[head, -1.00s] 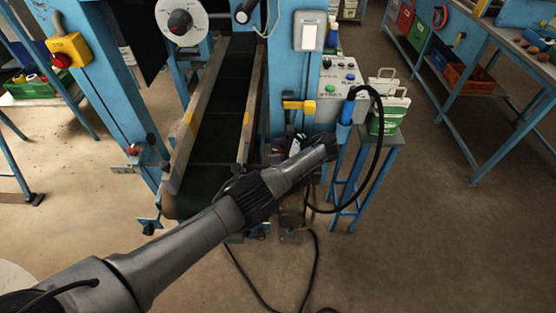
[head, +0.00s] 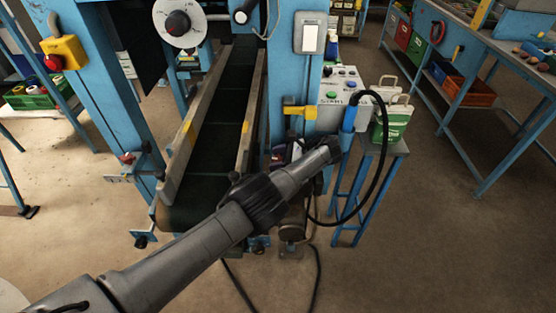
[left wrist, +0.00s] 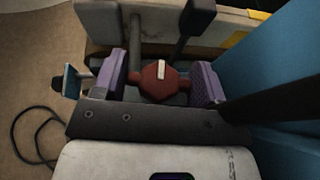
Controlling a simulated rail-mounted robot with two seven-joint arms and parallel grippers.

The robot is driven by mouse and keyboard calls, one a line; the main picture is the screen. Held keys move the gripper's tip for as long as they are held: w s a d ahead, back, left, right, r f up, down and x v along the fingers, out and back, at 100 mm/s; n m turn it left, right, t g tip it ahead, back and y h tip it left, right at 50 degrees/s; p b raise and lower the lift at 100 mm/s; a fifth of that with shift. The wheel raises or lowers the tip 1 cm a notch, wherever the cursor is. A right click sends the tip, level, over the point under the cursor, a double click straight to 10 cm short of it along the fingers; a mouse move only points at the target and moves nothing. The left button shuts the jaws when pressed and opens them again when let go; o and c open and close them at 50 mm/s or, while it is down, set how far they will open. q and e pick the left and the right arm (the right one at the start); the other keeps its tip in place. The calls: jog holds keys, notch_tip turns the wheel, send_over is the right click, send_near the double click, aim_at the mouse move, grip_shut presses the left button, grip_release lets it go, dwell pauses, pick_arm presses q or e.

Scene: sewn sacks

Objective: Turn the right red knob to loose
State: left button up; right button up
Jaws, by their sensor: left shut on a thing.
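The right red knob (left wrist: 155,90) shows in the left wrist view, with a white stripe on its face that stands nearly upright in the picture. My left gripper (left wrist: 160,80) has its two purple fingers on either side of the knob and is shut on it. In the head view, my left gripper (head: 283,153) is mostly hidden behind my own wrist, beside the conveyor's right rail, and the right knob cannot be made out there. Another red knob (head: 127,158) sits at the left side of the conveyor frame. My right gripper is not in view.
The conveyor belt (head: 215,120) runs between metal rails left of my wrist. A blue post (head: 309,75) and a control box (head: 342,88) stand close by. A black cable (head: 382,135) loops right of my wrist.

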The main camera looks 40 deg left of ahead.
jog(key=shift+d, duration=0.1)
pick_arm(q)
jog(key=o, duration=0.9)
jog(key=shift+o, duration=0.2)
jog(key=shift+r, duration=0.1)
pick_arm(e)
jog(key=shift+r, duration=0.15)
